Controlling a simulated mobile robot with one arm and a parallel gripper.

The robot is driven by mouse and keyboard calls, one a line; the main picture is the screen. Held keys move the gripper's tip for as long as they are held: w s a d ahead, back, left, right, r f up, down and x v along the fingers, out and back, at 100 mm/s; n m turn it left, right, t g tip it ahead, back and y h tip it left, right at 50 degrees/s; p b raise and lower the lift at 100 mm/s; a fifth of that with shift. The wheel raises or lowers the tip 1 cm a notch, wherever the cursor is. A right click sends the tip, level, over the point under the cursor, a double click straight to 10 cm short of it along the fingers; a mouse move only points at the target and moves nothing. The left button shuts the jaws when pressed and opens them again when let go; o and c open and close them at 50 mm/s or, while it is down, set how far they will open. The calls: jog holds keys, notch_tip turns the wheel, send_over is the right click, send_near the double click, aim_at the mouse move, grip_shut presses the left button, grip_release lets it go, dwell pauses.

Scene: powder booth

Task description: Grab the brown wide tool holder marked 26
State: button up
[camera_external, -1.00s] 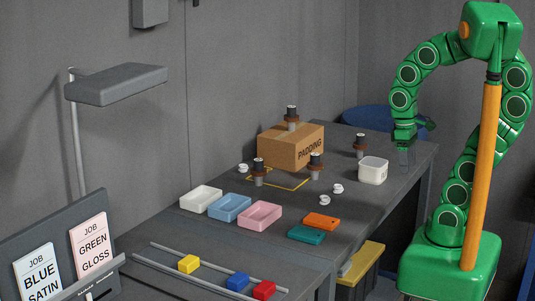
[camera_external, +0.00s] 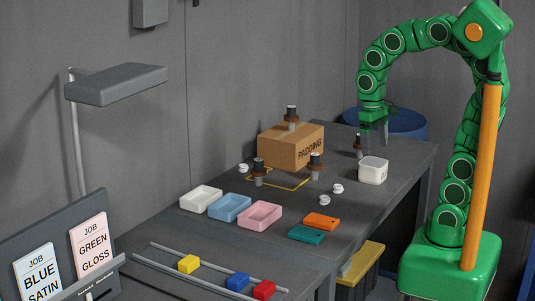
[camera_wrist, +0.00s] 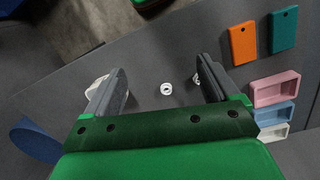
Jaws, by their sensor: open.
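Several dark-topped tool holders with brown collars and grey shanks are in the external view. One holder (camera_external: 259,171) stands at the left of the table, another (camera_external: 315,166) stands right of the cardboard box, and a third (camera_external: 291,117) is on top of the box. My gripper (camera_external: 375,140) is open and empty, pointing down close to the back-right holder. In the wrist view, my gripper (camera_wrist: 160,88) shows no holder between its fingers.
The box marked PADDING (camera_external: 301,147) stands beside a yellow outline. A white container (camera_external: 373,171) is in front of my gripper. Small white pieces (camera_external: 338,188), trays (camera_external: 260,215) and orange and teal plates (camera_external: 306,235) occupy the nearer table.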

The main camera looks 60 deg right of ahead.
jog(key=w+f+m, duration=0.1)
jog(key=w+m, duration=0.3)
jog(key=w, duration=1.7)
jog(key=m+t, duration=0.1)
jog(key=m, duration=0.2)
send_over(259, 160)
jog(key=s, duration=0.1)
notch_tip(259, 160, down, 6)
jog(key=shift+s+d+f, duration=0.1)
jog(key=shift+d+f, duration=0.05)
jog(key=shift+w+f, duration=0.3)
jog(key=shift+w, duration=0.2)
jog(key=shift+f, duration=0.2)
jog(key=shift+w+f, duration=0.15)
jog(key=shift+f, duration=1.7)
jog(key=shift+w+f, duration=0.1)
jog(key=shift+f, duration=1.75)
jog(key=shift+r, duration=0.1)
jog(key=c, duration=1.4)
